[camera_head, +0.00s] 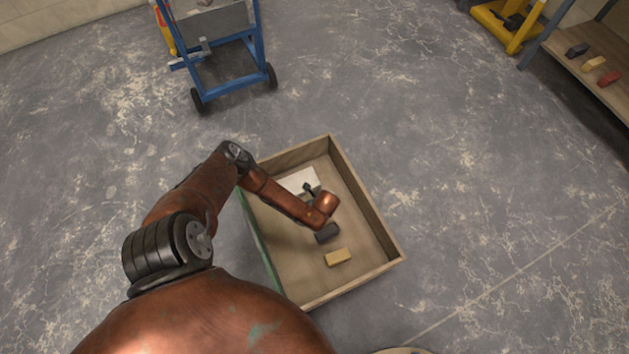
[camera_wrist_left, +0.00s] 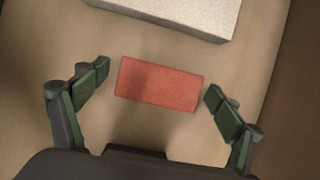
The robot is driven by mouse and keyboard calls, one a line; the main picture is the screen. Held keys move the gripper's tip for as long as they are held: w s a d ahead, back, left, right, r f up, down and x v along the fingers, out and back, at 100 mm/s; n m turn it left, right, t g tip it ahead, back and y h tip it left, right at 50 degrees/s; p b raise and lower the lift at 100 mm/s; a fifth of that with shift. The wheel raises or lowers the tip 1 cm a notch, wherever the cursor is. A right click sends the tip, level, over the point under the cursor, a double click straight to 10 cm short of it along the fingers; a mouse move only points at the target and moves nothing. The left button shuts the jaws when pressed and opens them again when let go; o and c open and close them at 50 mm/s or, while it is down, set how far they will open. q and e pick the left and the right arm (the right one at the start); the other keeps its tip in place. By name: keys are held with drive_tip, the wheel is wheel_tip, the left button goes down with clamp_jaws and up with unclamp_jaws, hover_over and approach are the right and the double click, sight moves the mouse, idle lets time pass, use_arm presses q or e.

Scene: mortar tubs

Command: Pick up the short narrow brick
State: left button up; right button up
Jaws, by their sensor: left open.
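A red brick (camera_wrist_left: 158,84), short and narrow, lies flat on the floor of a wooden crate in the left wrist view. My left gripper (camera_wrist_left: 160,92) is open around it, one finger to each side, with a gap between each finger and the brick's ends. Nothing is held. In the head view my left arm reaches into the crate (camera_head: 368,190), and its wrist hides the red brick. My right gripper is not in view.
A pale block (camera_wrist_left: 190,12) lies just beyond the red brick; the head view shows it too (camera_head: 299,180). A yellow brick (camera_head: 338,257) and a dark brick (camera_head: 327,233) lie in the crate. A blue cart (camera_head: 225,60) stands beyond; a shelf (camera_head: 580,40) holds more bricks.

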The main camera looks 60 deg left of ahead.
use_arm(q)
drive_tip(key=shift+c, duration=0.4)
drive_tip(key=c, duration=1.5)
drive_tip(key=shift+c, duration=0.2)
